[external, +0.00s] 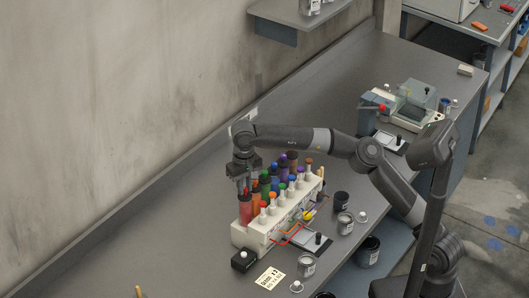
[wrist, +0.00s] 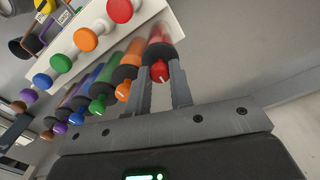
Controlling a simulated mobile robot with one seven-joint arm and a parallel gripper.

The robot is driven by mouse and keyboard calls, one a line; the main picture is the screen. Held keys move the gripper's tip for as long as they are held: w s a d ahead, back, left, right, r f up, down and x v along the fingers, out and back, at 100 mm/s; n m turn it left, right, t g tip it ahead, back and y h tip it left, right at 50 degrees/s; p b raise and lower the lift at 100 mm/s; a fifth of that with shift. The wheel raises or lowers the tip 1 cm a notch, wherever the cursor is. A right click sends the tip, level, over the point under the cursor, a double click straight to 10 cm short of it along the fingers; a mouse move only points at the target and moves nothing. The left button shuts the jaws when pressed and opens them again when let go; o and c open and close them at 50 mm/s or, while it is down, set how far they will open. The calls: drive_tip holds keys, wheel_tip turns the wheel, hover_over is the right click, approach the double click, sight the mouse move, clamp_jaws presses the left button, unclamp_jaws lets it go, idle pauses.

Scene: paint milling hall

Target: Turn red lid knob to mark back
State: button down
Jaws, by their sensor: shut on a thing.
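The red lid knob (wrist: 159,71) sits between the two fingers of my gripper (wrist: 162,80) in the wrist view. A small pale mark seems to show on the knob, at the side toward the gripper body. Its dark collar and red tube lie behind it; the red tube (external: 245,212) also shows at the near end of the rack in the external view. My gripper (external: 243,187) points down onto the top of this tube, shut on the knob. The fingers hide the knob in the external view.
The white rack (external: 240,233) holds a row of coloured tubes, with orange (wrist: 123,91) and green (wrist: 97,106) knobs beside the red one. Smaller coloured knobs stand along its front. The bench is clear toward the wall.

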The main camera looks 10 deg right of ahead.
sight(245, 188)
drive_tip(key=shift+n, duration=0.3)
drive_tip(key=c, duration=1.3)
unclamp_jaws()
wheel_tip(245, 188, up, 8)
drive_tip(key=shift+r, duration=1.4)
